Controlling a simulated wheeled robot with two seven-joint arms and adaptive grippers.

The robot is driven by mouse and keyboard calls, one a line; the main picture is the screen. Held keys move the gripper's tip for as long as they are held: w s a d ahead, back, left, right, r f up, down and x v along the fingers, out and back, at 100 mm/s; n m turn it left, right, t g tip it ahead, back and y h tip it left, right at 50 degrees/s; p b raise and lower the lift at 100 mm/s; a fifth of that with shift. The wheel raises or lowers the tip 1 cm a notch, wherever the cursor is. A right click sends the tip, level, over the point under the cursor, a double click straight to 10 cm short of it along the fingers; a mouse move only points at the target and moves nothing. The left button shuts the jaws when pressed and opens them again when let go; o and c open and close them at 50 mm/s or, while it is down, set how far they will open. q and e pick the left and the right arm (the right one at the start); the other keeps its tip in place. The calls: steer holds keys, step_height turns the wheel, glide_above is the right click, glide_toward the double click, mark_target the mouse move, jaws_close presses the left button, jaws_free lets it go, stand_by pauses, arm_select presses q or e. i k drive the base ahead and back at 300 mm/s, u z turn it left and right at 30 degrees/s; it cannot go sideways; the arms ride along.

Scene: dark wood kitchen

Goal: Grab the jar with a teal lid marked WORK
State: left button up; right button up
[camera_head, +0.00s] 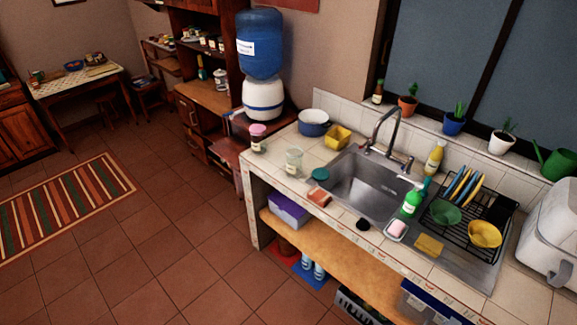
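A clear glass jar (294,161) with a pale label stands upright on the tiled counter (274,172), left of the sink. Its label is too small to read, and I see no teal lid on it. A flat teal disc (320,174), like a lid, lies near the sink's left edge, to the right of the jar and apart from it. A jar with a pink lid (258,137) and a pale label stands at the counter's left end. Neither of my grippers is in view.
The sink (370,184), blue-and-white pot (313,123), yellow container (337,137) and reddish block (319,197) are near the jars. A dish rack (487,217), green bottle (411,203) and white appliance (551,234) stand further right.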

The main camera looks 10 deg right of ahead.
mark_target(295, 153)
steer(key=z, duration=0.1)
steer(key=k, duration=0.35)
steer(key=u, duration=1.05)
steer(key=i, duration=2.15)
steer(key=z, duration=1.35)
steer(key=i, duration=0.75)
steer(key=z, duration=0.75)
